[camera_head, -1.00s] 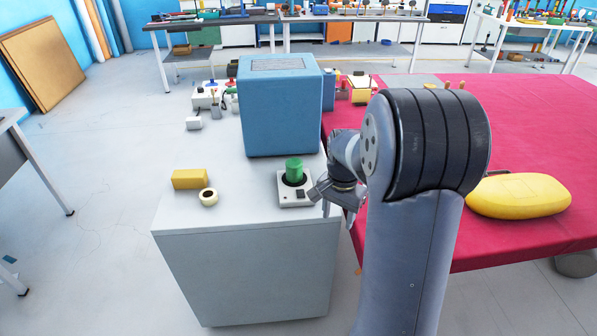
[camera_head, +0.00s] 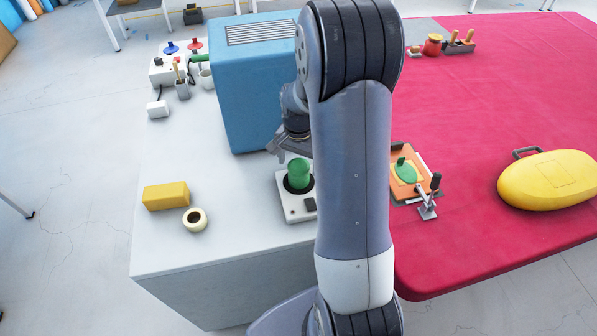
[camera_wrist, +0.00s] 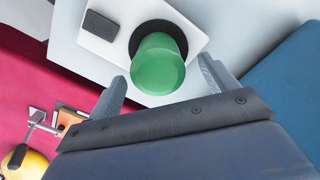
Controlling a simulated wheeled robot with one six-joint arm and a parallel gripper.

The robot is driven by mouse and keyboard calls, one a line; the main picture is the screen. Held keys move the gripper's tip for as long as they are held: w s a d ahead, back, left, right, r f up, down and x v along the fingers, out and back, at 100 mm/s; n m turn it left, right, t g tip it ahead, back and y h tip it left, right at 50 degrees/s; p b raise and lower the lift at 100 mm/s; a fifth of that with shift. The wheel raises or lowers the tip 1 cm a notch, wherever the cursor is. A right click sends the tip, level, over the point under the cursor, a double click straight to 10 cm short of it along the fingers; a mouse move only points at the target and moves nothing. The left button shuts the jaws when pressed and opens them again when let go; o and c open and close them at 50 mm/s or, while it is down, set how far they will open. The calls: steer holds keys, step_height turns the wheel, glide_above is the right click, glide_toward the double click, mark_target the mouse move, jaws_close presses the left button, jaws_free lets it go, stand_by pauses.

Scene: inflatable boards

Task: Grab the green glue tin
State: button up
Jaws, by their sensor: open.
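The green glue tin (camera_head: 299,172) stands upright on the dark round plate of a small white device (camera_head: 294,207) on the white cabinet top. My gripper (camera_head: 282,147) is just behind and above the tin in the head view, partly hidden by my arm. In the wrist view the green tin (camera_wrist: 157,66) is seen from above, centred ahead of my gripper (camera_wrist: 162,78). The two fingers are spread apart to either side of it. I cannot tell how far the fingertips are from the tin.
A large blue box (camera_head: 251,82) stands close behind the tin. A yellow block (camera_head: 165,196) and a tape roll (camera_head: 195,219) lie to the left. Right of my arm, the red table (camera_head: 470,110) holds a yellow case (camera_head: 548,180) and a clamp over an orange board (camera_head: 409,172).

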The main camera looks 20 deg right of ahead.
steer(key=shift+s+f+p, duration=0.1)
steer(key=shift+f+p, duration=0.45)
steer(key=shift+f, duration=1.85)
steer(key=c, duration=1.4)
steer(key=shift+o, duration=0.2)
